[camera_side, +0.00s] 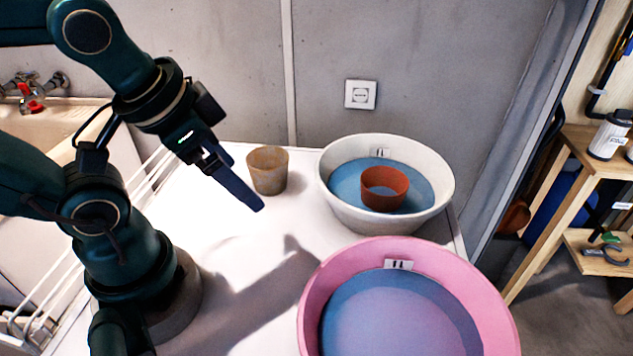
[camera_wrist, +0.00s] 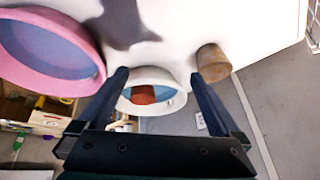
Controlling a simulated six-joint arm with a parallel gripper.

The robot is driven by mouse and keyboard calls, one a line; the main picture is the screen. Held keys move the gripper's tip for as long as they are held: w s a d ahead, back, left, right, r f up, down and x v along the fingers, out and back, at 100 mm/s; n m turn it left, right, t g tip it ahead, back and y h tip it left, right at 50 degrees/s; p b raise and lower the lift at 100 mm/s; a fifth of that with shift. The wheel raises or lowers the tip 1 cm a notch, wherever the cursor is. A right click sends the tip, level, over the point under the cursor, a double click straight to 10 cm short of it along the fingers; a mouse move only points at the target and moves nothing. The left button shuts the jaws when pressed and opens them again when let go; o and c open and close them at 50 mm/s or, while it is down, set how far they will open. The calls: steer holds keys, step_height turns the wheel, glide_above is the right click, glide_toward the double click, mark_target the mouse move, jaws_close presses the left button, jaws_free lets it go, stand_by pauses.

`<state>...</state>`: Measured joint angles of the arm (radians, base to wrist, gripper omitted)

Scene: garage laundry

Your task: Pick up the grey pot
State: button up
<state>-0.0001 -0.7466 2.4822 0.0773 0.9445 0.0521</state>
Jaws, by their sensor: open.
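The pot (camera_side: 268,171) stands upright on the white worktop, near the back wall and left of the white basin. It looks brownish grey and weathered. My gripper (camera_side: 256,205) hangs above the worktop in front of the pot, apart from it. In the wrist view my gripper (camera_wrist: 158,75) has its two fingers wide apart with nothing held between them. The pot shows there too (camera_wrist: 212,63), beyond the right fingertip and outside the gap.
A white basin (camera_side: 334,207) of water holds a terracotta pot (camera_side: 385,190). A pink basin (camera_side: 312,305) of water stands at the front right. A sink (camera_side: 60,135) lies left, a wooden shelf (camera_side: 590,150) right. The worktop (camera_side: 250,265) between my base and the basins is clear.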

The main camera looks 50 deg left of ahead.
steer(key=a+f+m+g+y, duration=0.2)
steer(key=a+m+g+y, duration=0.15)
steer(key=a+m, duration=0.2)
steer(key=m+t+y, duration=0.3)
steer(key=m+y, duration=0.5)
steer(key=m, duration=0.8)
glide_toward(267, 164)
steer(key=shift+n, duration=0.25)
steer(key=v, duration=0.5)
steer(key=shift+s+f, duration=0.15)
steer(key=shift+f, duration=0.05)
steer(key=shift+s+d+f, duration=0.1)
steer(key=shift+d+f, duration=0.05)
steer(key=shift+f, duration=0.1)
steer(key=x, duration=1.2)
steer(key=shift+r, duration=0.25)
steer(key=shift+d, duration=0.1)
steer(key=c, duration=1)
steer(key=shift+o, duration=0.2)
steer(key=shift+r, duration=0.2)
